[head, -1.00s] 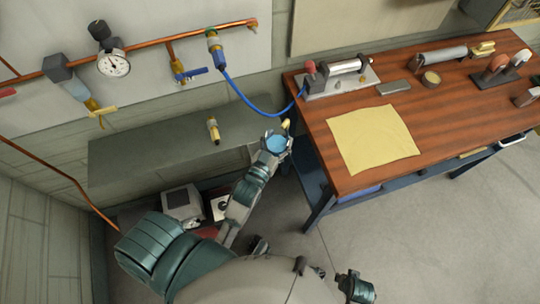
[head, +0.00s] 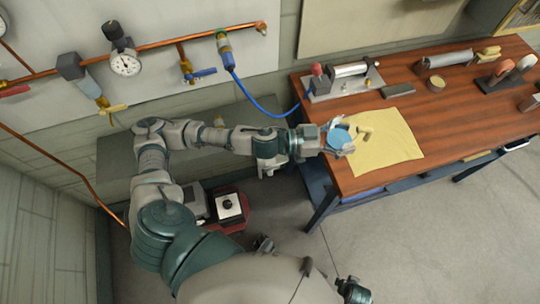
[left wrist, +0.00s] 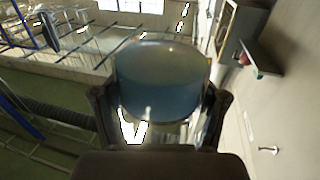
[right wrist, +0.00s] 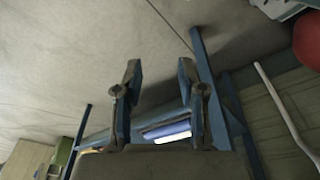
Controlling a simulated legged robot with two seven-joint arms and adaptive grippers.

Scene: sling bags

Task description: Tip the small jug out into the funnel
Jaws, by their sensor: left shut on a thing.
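My left gripper (head: 346,139) is shut on a blue round vessel (head: 339,137), above the left part of the wooden table and the near-left part of the yellow cloth. The vessel fills the space between the fingers in the left wrist view (left wrist: 163,75), where it looks like a short blue-grey cylinder. A pale yellow piece (head: 364,134) shows just beyond it; I cannot tell whether it belongs to the vessel. I cannot tell whether this vessel is the small jug, and I make out no funnel. My right gripper (right wrist: 160,75) is open and empty, low near blue table legs.
The yellow cloth (head: 395,150) lies flat on the wooden table (head: 460,120). A metal device on a plate (head: 345,82) with a blue hose (head: 262,104) stands behind it. Several tools lie at the back right. A grey ledge (head: 115,160) runs along the wall at left.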

